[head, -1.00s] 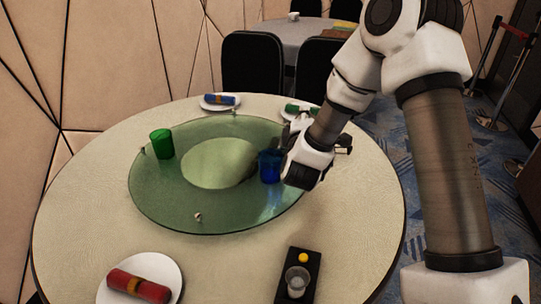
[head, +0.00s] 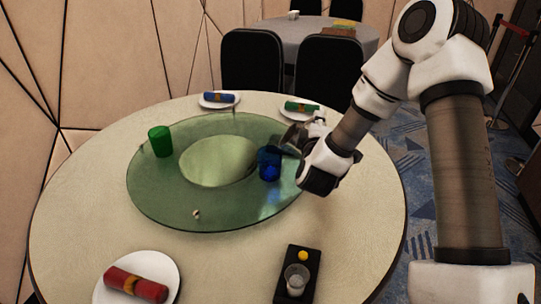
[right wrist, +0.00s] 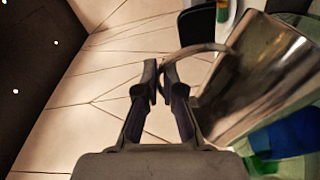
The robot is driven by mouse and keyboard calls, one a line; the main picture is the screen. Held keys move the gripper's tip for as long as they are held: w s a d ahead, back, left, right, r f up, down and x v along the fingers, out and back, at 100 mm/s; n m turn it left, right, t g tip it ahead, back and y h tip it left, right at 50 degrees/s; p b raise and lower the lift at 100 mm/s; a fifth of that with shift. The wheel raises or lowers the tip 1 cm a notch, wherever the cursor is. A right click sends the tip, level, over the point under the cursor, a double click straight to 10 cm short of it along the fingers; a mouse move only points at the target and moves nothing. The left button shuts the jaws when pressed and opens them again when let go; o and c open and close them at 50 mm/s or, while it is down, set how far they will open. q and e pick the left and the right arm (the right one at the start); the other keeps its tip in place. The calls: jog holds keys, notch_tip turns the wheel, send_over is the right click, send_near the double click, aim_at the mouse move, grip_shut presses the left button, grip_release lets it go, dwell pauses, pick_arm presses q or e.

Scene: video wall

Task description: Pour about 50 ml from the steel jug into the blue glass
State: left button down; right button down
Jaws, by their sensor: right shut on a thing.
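The steel jug (head: 291,137) is tilted, with its mouth end to the left, above and close to the blue glass. In the right wrist view the jug (right wrist: 250,80) fills the right side, with its curved handle toward the fingers. My right gripper (head: 305,150) is shut on the jug's handle; its fingertips (right wrist: 160,80) meet there. The blue glass (head: 269,170) stands upright on the right part of the green glass turntable (head: 160,205). It also shows beside the jug in the right wrist view (right wrist: 288,136). No liquid stream can be made out. My left gripper is not in view.
A green glass (head: 160,141) stands on the turntable's left side. Plates with rolled napkins, blue (head: 219,98), green (head: 301,106) and red (head: 136,284), lie around the table. A black tray (head: 300,262) with a small clear glass stands at the front. Black chairs are behind.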

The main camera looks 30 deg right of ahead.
jog(key=shift+s+d+f+m, duration=0.15)
jog(key=shift+s+f+m, duration=0.15)
jog(key=shift+f+m, duration=0.45)
jog(key=shift+d, duration=0.25)
jog(key=shift+a, duration=0.1)
jog(key=shift+s, duration=0.1)
dwell(0.8)
jog(key=shift+s+d+f+m+b, duration=0.15)
jog(key=shift+d+f+m+b, duration=0.15)
jog(key=shift+m, duration=0.25)
jog(key=s+d+f+m+p, duration=0.1)
jog(key=s+d+f+m, duration=0.4)
jog(key=f+m, duration=0.3)
jog(key=shift+s+d+m+p, duration=0.2)
jog(key=shift+d+m+p, duration=0.1)
jog(key=shift+d, duration=0.45)
